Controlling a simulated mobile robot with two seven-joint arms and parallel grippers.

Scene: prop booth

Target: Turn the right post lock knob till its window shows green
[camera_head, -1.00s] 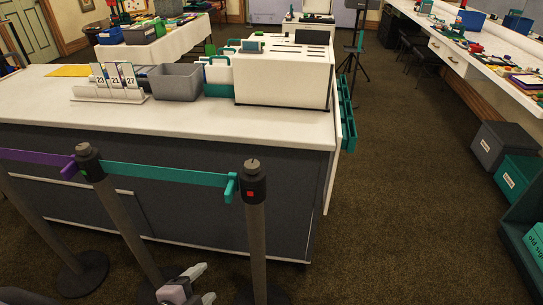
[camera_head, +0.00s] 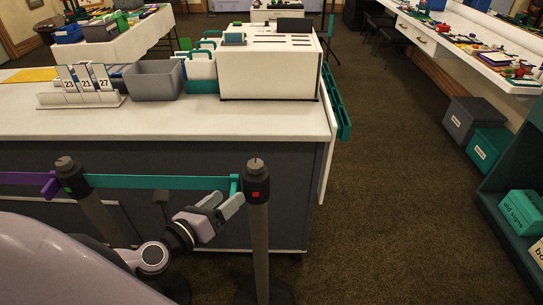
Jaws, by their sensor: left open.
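The right post (camera_head: 260,240) stands upright in front of the counter. Its dark head carries the lock knob (camera_head: 256,164) on top and a small window (camera_head: 255,194) that shows red. A teal belt (camera_head: 155,182) runs from the left post (camera_head: 98,212) to the right post's head. The left post's window (camera_head: 68,189) shows green. My left gripper (camera_head: 226,202) is open, just left of the right post's head and below the belt's end, lower than the knob. Whether its fingertips touch the post I cannot tell. My right gripper is out of view.
The white counter (camera_head: 180,122) stands behind the posts, with a grey bin (camera_head: 153,80), a number card stand (camera_head: 80,98) and a white box (camera_head: 268,72) on it. A purple belt (camera_head: 25,179) runs left. Carpet to the right is clear up to a teal shelf (camera_head: 500,210).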

